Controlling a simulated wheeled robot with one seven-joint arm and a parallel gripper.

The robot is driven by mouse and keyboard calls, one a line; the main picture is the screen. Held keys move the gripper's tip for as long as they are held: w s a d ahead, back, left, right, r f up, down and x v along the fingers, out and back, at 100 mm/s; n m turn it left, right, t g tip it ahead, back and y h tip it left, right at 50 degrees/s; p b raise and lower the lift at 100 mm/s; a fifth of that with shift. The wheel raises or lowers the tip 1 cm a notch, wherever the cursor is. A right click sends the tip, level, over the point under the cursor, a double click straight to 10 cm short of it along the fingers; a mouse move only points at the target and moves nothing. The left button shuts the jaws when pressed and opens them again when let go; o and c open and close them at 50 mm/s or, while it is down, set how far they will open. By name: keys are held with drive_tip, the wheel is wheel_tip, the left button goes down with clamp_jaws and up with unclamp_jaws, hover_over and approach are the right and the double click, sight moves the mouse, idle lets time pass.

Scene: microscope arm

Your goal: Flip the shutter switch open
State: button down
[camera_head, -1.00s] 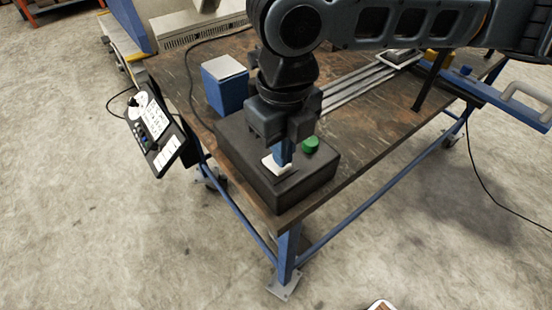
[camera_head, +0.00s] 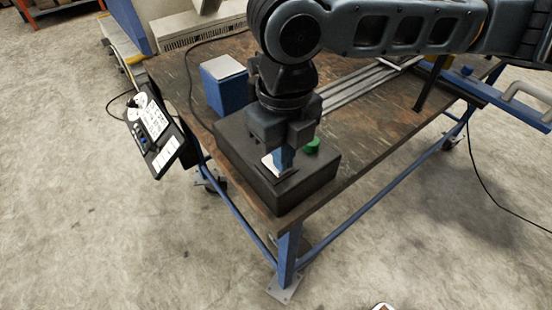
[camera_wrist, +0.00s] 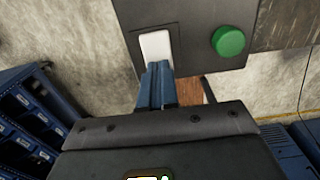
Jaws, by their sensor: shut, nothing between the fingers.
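The shutter switch is a white rocker (camera_wrist: 156,46) on top of a dark box (camera_head: 285,195). In the head view a small part of the white rocker (camera_head: 268,166) shows beside my fingers. My gripper (camera_head: 283,168) points down at the switch, its blue fingers shut with nothing between them. In the wrist view my gripper (camera_wrist: 155,68) has its fingertips at the near end of the rocker, overlapping it; whether they touch it is hard to tell. A green round button (camera_wrist: 228,41) sits beside the switch, and it also shows in the head view (camera_head: 312,146).
The box stands near the corner of a brown worktable (camera_head: 375,130). A blue block with a pale top (camera_head: 226,88) stands behind it, with a dark cable nearby. A control panel (camera_head: 155,132) hangs off the left edge. Metal rails (camera_head: 360,83) lie behind my gripper.

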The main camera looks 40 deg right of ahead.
drive_tip(key=shift+f, duration=0.15)
drive_tip(key=shift+r+p, duration=2.85)
drive_tip(key=shift+r, duration=0.75)
